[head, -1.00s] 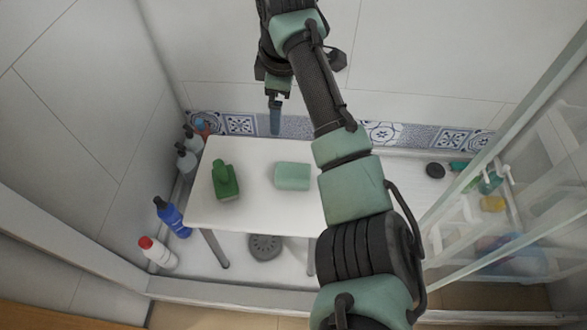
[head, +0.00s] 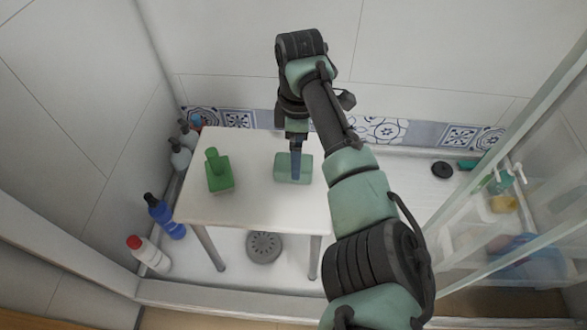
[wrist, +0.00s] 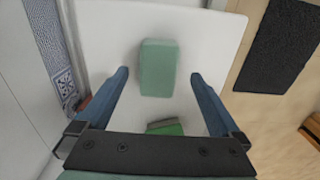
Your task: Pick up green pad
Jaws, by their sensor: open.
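The green pad (head: 281,171), a pale green block with rounded edges, lies on the white table. In the head view my gripper (head: 296,178) points down over it, and its blue finger hides part of it. In the wrist view the pad (wrist: 158,67) shows between and just beyond the tips of my open gripper (wrist: 159,76). The fingers are apart from the pad on both sides in that picture, and nothing is held. I cannot tell how far the tips are above the table.
A darker green bottle (head: 219,172) stands on the white table (head: 250,205), left of the pad; part of it shows in the wrist view (wrist: 165,128). Several bottles stand left of the table, including a blue one (head: 165,217). A glass panel is at the right.

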